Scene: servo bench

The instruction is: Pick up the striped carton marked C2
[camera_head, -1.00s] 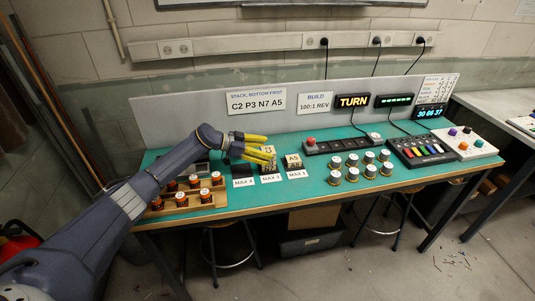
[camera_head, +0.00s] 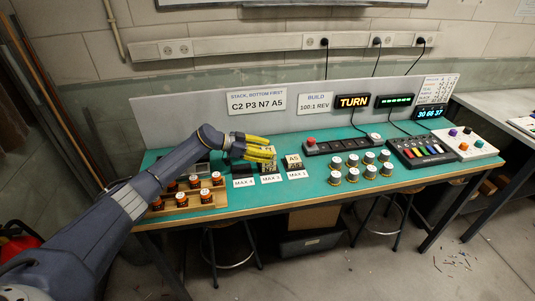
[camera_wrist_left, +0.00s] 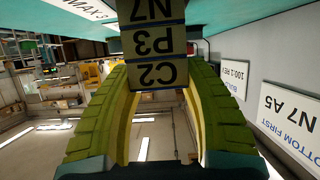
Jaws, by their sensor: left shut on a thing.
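The carton marked C2 (camera_wrist_left: 156,76) is at the top of a stack in the left wrist view, where the picture is upside down. Cartons marked P3 (camera_wrist_left: 155,41) and N7 (camera_wrist_left: 153,10) are below it. My left gripper (camera_wrist_left: 155,72) has its yellow-green fingers on both sides of C2 and is shut on it. In the head view my left gripper (camera_head: 262,150) is at the middle stack, and its fingers hide much of that stack. I cannot tell whether C2 is clear of P3. My right gripper is not in view.
Cartons marked A5 (camera_head: 293,162) stand right of the stack, behind the MAX 1 label. A dark pad (camera_head: 243,169) lies behind the MAX 4 label. A wooden rack (camera_head: 187,201) of orange-banded cylinders is at the left. Several white-topped jars (camera_head: 352,174) stand farther right.

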